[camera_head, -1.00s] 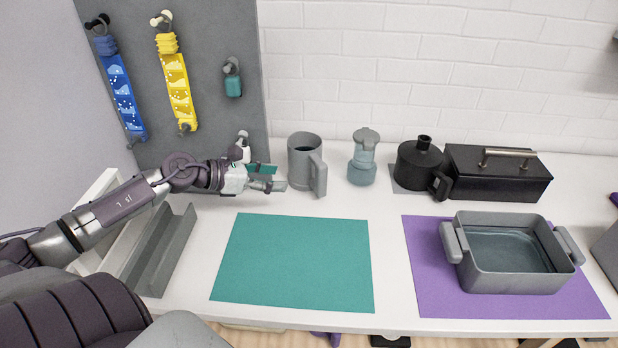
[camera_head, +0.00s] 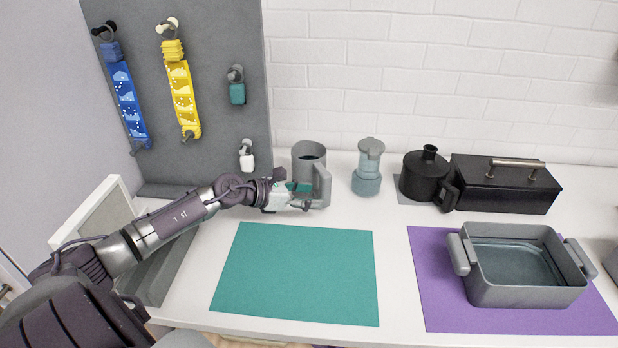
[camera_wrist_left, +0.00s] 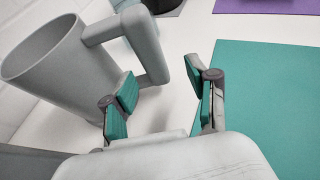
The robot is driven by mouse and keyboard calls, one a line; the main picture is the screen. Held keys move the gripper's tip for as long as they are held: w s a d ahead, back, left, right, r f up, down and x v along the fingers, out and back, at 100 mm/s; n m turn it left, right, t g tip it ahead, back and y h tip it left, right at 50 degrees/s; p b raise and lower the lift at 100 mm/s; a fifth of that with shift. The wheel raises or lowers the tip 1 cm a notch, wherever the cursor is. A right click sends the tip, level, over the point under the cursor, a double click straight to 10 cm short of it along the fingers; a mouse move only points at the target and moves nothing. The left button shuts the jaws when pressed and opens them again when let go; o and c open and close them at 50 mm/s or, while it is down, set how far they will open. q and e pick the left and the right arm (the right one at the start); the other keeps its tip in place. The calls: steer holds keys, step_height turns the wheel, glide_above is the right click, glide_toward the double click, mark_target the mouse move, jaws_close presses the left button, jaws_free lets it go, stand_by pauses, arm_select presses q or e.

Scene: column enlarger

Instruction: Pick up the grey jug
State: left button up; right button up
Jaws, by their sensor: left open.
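The grey jug (camera_head: 308,160) stands upright at the back of the white table, just behind the teal mat, its handle toward the front right. My left gripper (camera_head: 305,195) is in front of the jug's lower body, open. In the left wrist view the jug (camera_wrist_left: 60,70) is at the upper left, and its handle (camera_wrist_left: 150,50) reaches toward the space between the open fingers (camera_wrist_left: 165,95). The handle is ahead of the fingertips; I cannot tell if they touch it. My right gripper is not in view.
A teal mat (camera_head: 295,275) lies clear in front. A blue-grey bottle (camera_head: 368,170) and a black jug (camera_head: 425,175) stand to the right. A grey tank (camera_head: 525,295) sits on a purple mat (camera_head: 430,300). A grey pegboard (camera_head: 215,125) rises behind my left arm.

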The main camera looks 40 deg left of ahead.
mark_target(320, 192)
arm_select(q)
steer(key=p+x, duration=0.1)
steer(key=x, duration=0.3)
steer(key=shift+w+a+p, duration=0.1)
steer(key=shift+w+p, duration=0.3)
steer(key=shift+w, duration=0.15)
steer(key=shift+w+f, duration=0.15)
steer(key=shift+w, duration=0.05)
steer(key=shift+c, duration=0.5)
jaws_close()
steer(key=shift+r, duration=0.25)
